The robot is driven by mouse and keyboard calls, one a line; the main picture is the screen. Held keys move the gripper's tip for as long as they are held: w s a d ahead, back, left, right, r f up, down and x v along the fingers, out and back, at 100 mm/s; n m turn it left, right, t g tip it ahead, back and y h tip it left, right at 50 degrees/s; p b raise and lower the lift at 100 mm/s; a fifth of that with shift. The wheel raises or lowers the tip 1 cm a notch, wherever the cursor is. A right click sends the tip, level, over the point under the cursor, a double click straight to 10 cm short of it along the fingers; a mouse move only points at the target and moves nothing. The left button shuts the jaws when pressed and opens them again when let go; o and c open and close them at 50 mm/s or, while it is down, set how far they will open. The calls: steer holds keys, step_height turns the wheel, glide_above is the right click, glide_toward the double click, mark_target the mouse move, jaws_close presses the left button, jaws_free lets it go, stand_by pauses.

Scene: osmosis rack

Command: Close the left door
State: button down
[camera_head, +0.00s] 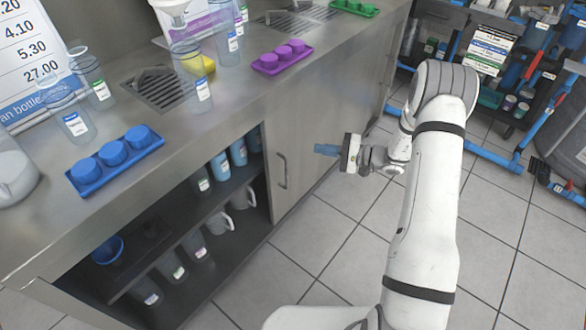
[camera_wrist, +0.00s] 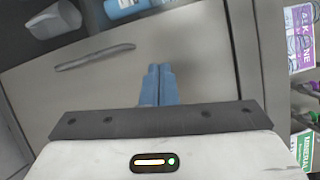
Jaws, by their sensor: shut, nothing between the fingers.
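A grey cabinet door panel (camera_head: 305,140) with a vertical bar handle (camera_head: 282,171) stands just right of an open shelf bay in the head view. The open bay shows its shelves and contents. The same panel (camera_wrist: 205,60) fills much of the wrist view, with its handle (camera_wrist: 95,57) to the left of my fingers. My gripper (camera_head: 318,149) is shut and empty, its blue fingers pointing at the panel right of the handle. In the wrist view the fingertips (camera_wrist: 159,70) lie over the panel, apart from the handle. I cannot tell if they touch the panel.
The open bay holds blue-labelled bottles (camera_head: 221,166), pitchers (camera_head: 243,198) and a blue bowl (camera_head: 107,250). The steel counter (camera_head: 135,112) above carries cups and a blue tray (camera_head: 115,162). Tiled floor (camera_head: 325,240) is clear before the cabinet. A cluttered rack (camera_head: 510,85) stands at the right.

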mark_target(288, 147)
step_height(288, 147, down, 8)
steer(key=w+d+m+t+b, duration=0.2)
steer(key=w+t, duration=0.1)
steer(key=x, duration=0.3)
steer(key=b+x, duration=0.1)
steer(key=x, duration=0.6)
steer(key=shift+s+a+b, duration=0.15)
steer(key=shift+s+b, duration=0.1)
steer(key=shift+b, duration=0.05)
steer(key=shift+s+a+r, duration=0.15)
steer(key=shift+s+a, duration=0.15)
steer(key=shift+s, duration=0.25)
steer(key=shift+s+a+r, duration=0.2)
steer(key=shift+s+a, duration=0.1)
steer(key=shift+s, duration=0.25)
steer(key=shift+s+a+r, duration=0.15)
steer(key=shift+s+a, duration=0.2)
steer(key=shift+s, duration=0.1)
